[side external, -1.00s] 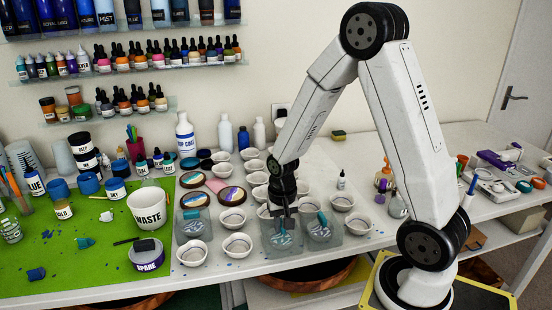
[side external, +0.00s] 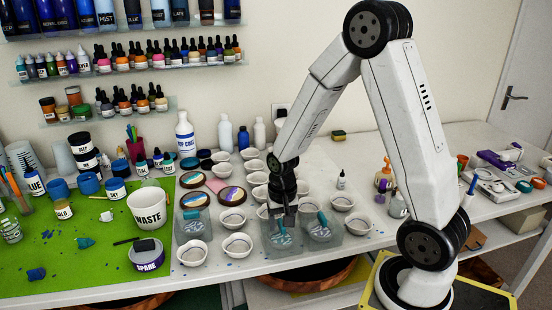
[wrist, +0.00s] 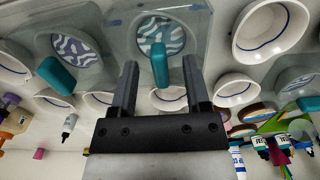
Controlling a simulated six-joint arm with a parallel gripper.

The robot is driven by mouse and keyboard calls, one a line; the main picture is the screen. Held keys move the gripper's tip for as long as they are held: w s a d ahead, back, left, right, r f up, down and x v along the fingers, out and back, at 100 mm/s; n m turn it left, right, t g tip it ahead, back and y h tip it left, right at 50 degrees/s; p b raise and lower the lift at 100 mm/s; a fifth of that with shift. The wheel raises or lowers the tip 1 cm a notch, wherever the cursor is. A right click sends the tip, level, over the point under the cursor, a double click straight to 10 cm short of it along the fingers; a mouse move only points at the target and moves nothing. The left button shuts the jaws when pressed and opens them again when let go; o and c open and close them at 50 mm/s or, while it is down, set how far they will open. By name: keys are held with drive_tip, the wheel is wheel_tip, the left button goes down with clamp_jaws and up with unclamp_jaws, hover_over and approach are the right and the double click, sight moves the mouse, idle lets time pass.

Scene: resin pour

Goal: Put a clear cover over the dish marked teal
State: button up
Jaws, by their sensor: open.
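A clear square cover (side external: 283,240) with a teal handle lies at the front middle of the table, a wavy round pattern showing through it. My gripper (side external: 283,213) is right above it. In the wrist view my gripper (wrist: 160,70) is open, and the cover's teal handle (wrist: 159,66) shows between its fingers; I cannot tell if they touch it. A second clear cover (side external: 322,232) with a teal handle lies to the right, and a third (side external: 193,222) to the left. Several white dishes (side external: 238,245) stand around; no teal mark is readable on any.
A WASTE cup (side external: 148,207) and a SPARE tub (side external: 147,258) stand left on the green mat (side external: 85,240). Painted round pieces (side external: 231,196) lie behind the front dishes. Bottles (side external: 226,133) line the back. White dishes crowd close around my gripper.

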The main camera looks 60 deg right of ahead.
drive_tip(key=shift+r, duration=3.6)
drive_tip(key=shift+s+a+f+n, duration=0.1)
drive_tip(key=shift+s+a+n, duration=0.05)
drive_tip(key=shift+a+n, duration=0.4)
drive_tip(key=s+a+f+n+t, duration=0.1)
drive_tip(key=s+a+n, duration=0.3)
drive_tip(key=a+n, duration=0.4)
drive_tip(key=shift+a+t, duration=0.15)
drive_tip(key=shift+t, duration=0.65)
drive_tip(key=shift+f, duration=0.1)
